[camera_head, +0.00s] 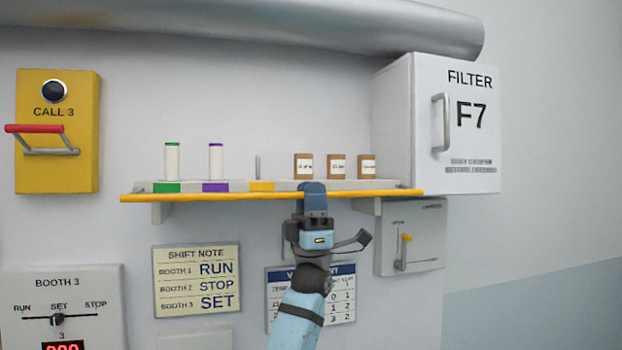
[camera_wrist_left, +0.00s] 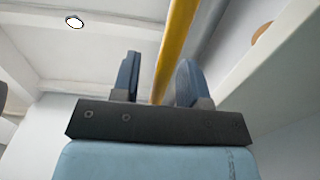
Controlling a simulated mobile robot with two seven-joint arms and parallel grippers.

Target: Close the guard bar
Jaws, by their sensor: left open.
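A long yellow bar (camera_head: 230,197) runs along the front edge of the wall shelf. It looks level and close against the shelf front; I cannot tell how it is latched. My left gripper (camera_head: 312,187) is at the middle of this bar, its fingers hiding a short stretch of it. In the left wrist view the fingers are apart, and the yellow bar (camera_wrist_left: 176,45) shows in the gap between them. I cannot tell if they touch it. A separate red-gripped bar (camera_head: 34,128) juts out from the yellow CALL 3 panel. My right gripper is not in view.
The shelf holds green and purple capped tubes (camera_head: 172,161), a bare peg and several brown labelled containers (camera_head: 303,166). A white FILTER F7 cabinet (camera_head: 470,120) stands at the right end. A grey lever box (camera_head: 425,240) is below it. A thick pipe (camera_head: 250,22) runs above.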

